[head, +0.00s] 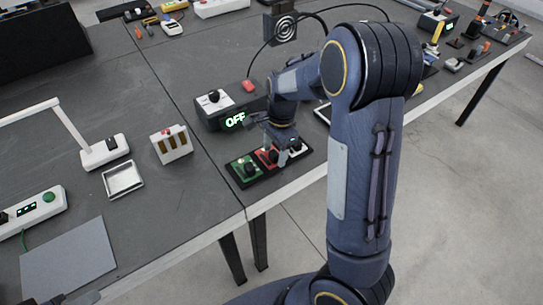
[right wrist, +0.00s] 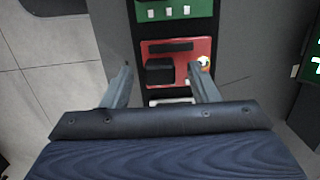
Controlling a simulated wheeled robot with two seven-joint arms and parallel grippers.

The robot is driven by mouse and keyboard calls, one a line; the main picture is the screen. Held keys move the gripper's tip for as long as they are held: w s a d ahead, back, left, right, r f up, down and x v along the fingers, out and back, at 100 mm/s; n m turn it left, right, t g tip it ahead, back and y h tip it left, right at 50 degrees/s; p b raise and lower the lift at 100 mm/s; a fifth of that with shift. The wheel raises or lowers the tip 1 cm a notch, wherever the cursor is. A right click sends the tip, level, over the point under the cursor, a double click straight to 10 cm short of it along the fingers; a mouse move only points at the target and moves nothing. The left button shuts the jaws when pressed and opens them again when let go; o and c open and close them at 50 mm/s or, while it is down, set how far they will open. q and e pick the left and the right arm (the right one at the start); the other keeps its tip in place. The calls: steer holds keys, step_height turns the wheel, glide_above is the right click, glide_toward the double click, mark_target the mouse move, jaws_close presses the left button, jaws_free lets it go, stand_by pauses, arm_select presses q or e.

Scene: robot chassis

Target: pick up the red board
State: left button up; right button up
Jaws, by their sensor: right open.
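The red board (right wrist: 172,50) sits in a black tray, between a green board (right wrist: 172,10) and a white board, of which only an edge shows in the right wrist view. It carries a black block and a small light knob. In the head view the red board (head: 266,158) is partly covered by my right gripper (head: 283,155). The right gripper is open, with its fingers on either side of the red board's near part in the right wrist view (right wrist: 165,78). I cannot tell how high above the board the fingertips are.
The tray lies near the table's front edge. A black box (head: 215,110) with a green OFF display stands just behind it. A small white box with brown stripes (head: 171,146) and a white-rimmed dish (head: 123,179) stand to the left. Table space between is bare.

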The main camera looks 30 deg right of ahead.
steer(key=shift+f, duration=0.45)
steer(key=shift+c, duration=0.2)
steer(key=c, duration=1)
